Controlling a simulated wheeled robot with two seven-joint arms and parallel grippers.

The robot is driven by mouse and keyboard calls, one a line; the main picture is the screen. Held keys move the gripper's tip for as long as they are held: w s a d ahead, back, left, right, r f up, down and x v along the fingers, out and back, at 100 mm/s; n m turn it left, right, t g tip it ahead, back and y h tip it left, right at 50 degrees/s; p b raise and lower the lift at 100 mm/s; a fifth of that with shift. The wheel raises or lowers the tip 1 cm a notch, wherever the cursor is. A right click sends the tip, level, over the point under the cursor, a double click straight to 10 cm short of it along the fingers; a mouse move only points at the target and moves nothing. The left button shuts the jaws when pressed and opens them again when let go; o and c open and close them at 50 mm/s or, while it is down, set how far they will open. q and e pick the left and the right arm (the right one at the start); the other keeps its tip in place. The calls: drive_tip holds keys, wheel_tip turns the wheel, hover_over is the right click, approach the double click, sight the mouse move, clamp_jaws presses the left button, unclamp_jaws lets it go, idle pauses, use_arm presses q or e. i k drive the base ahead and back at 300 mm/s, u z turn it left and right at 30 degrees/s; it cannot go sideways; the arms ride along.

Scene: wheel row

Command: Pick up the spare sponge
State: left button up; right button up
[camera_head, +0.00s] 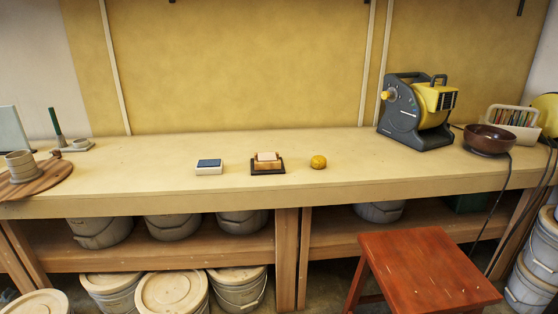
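A small round yellow lump (318,162), which looks like a sponge, lies alone on the long pale workbench (380,178). To its left, a pinkish block in a copper-coloured holder (267,160) sits on a dark base. Further left is a white block with a dark blue top (209,167). I cannot tell for certain which of these is the spare sponge. Neither of my grippers is in the head view.
A grey and yellow machine (418,110) stands at the bench's back right, with a dark bowl (488,140) and cables beside it. A round wooden board (40,183) lies at the left. A red stool (428,270) stands in front. Lidded buckets (172,292) are below.

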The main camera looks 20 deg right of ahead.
sight(319, 162)
drive_tip(key=u, duration=0.55)
drive_tip(key=i, duration=0.85)
